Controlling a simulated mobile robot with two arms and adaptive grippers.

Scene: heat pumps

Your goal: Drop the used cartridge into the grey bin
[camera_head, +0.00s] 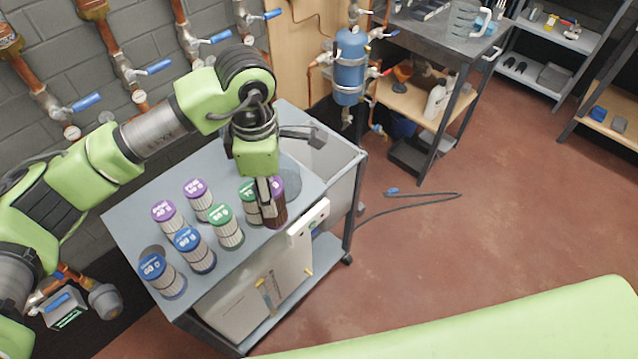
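My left gripper (269,190) points down over the cart's right part. A brown, dirty-looking cartridge (276,212) with a purple cap is right at its fingers, and a finger overlaps the cap. I cannot tell whether the fingers are shut on it or whether it is lifted off the cart. The grey bin (346,183) is an open-topped tub at the cart's right end, just right of the gripper; its inside is partly hidden by the gripper. My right gripper is out of view.
Several cleaner cartridges with purple, green and blue caps stand on the grey cart top (125,215), including a green-capped one (249,200) close beside the gripper. Pipes with blue-handled valves (152,69) line the wall. A workbench (430,40) stands behind; a cable (410,195) lies on the floor.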

